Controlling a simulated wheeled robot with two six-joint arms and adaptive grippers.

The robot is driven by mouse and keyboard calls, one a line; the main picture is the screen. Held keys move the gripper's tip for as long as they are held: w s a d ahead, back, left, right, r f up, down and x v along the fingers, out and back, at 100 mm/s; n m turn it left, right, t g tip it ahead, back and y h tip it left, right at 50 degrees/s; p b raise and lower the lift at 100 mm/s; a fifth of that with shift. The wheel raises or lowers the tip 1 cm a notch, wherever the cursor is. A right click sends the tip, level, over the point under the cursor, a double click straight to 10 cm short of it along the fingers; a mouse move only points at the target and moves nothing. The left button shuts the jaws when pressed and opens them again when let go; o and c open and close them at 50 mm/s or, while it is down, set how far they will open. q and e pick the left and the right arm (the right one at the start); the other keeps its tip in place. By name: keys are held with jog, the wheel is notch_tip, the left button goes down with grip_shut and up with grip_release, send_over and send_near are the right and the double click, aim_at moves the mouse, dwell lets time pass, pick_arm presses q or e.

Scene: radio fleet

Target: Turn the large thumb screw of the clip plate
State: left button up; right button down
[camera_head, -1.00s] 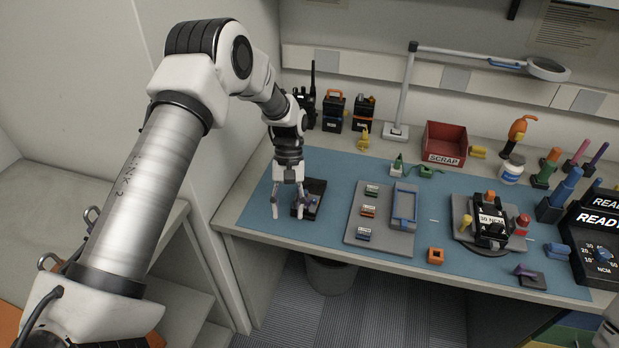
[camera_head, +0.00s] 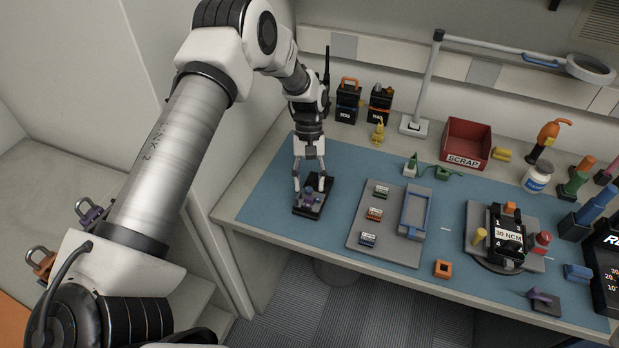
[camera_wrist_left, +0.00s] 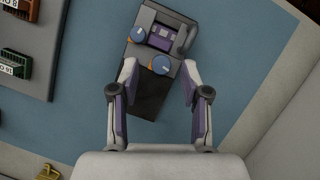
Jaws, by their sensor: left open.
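The clip plate is a dark plate (camera_head: 312,211) on the blue mat's left part; in the left wrist view its dark base (camera_wrist_left: 138,97) carries a grey body with a purple middle. Two round blue thumb screws show there: one (camera_wrist_left: 161,65) between my fingertips, the other (camera_wrist_left: 138,33) farther up and left. My right gripper is out of view.
A grey tray (camera_head: 388,246) with small coloured modules and a blue frame lies right of the plate. Radios (camera_head: 347,103) and a yellow clip (camera_head: 377,133) stand behind. A red scrap bin (camera_head: 466,143) and a test fixture (camera_head: 507,243) are farther right. Mat around the plate is clear.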

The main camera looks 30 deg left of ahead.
pick_arm(q)
jog(key=shift+s+r, duration=0.15)
jog(key=shift+s, duration=0.05)
jog(key=shift+c, duration=0.9)
grip_shut()
jog(key=shift+m, duration=0.3)
jog(key=m, duration=0.1)
jog(key=m+y, duration=0.1)
jog(key=m, duration=0.1)
jog(key=shift+w+d+g, duration=0.1)
jog(key=shift+d+g, duration=0.1)
jog(key=shift+g, duration=0.1)
jog(key=shift+d+m+y+p, duration=0.15)
jog(key=shift+m+y, duration=0.3)
jog(key=shift+m, duration=0.45)
jog(key=shift+m+y+p, duration=0.2)
jog(key=shift+m+y, duration=0.25)
jog(key=shift+m, duration=0.45)
